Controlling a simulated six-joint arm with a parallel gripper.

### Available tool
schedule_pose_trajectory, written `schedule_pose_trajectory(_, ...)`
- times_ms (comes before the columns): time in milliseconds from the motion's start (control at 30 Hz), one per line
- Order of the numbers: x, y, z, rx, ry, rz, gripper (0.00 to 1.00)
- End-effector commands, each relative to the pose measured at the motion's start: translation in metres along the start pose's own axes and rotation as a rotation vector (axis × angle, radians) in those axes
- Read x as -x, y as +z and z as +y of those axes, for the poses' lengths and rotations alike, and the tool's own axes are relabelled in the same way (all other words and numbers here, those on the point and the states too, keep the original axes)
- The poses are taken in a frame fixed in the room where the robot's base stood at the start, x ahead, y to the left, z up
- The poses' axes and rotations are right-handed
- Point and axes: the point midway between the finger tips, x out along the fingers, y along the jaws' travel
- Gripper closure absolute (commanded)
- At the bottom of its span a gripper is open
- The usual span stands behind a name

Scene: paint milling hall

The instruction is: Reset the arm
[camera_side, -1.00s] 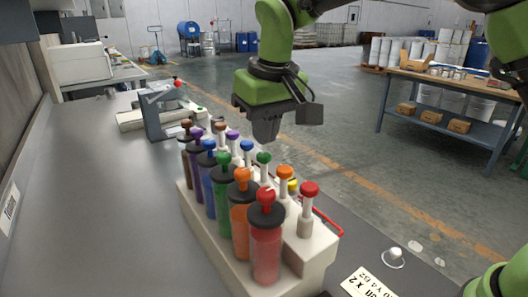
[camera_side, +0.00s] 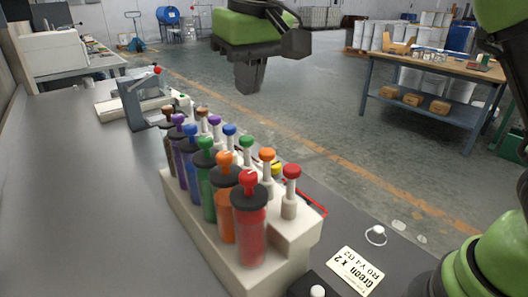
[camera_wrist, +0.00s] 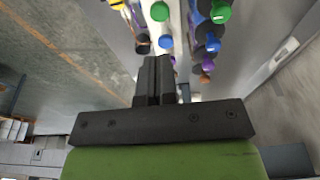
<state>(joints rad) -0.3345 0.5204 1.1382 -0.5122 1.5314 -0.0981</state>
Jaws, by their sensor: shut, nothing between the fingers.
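My gripper (camera_side: 248,88) is shut and empty, raised in the air behind and above the rack in the side view. In the wrist view its two dark fingers (camera_wrist: 154,80) are together, with coloured caps beyond them. The pale rack (camera_side: 262,278) stands on the grey bench and holds a row of coloured cylinders with knobs, among them a red cylinder (camera_side: 249,230), an orange one (camera_side: 226,212) and a green one (camera_side: 207,193). Behind them is a second row of white-stemmed pieces with coloured caps, the nearest one red (camera_side: 291,173). My gripper touches none of them.
A small grey press-like device (camera_side: 138,103) stands at the bench's far end. The bench left of the rack is clear. A wooden-topped table (camera_side: 440,67) stands beyond.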

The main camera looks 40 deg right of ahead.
Motion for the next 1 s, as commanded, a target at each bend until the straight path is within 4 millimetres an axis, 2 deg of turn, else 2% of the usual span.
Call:
schedule_pose_trajectory(167,0.034,0.025,0.024,-0.046,-0.047,0.054,1.0)
schedule_pose_trajectory(300,0.061,0.064,0.049,-0.106,-0.103,0.122,1.0)
schedule_pose_trajectory(433,0.074,0.107,0.067,-0.17,-0.15,0.192,1.0)
schedule_pose_trajectory(600,0.073,0.163,0.082,-0.26,-0.201,0.287,1.0)
schedule_pose_trajectory(700,0.066,0.189,0.086,-0.305,-0.221,0.334,1.0)
schedule_pose_trajectory(833,0.057,0.21,0.089,-0.344,-0.236,0.373,1.0)
schedule_pose_trajectory(1000,0.052,0.218,0.09,-0.363,-0.242,0.39,1.0)
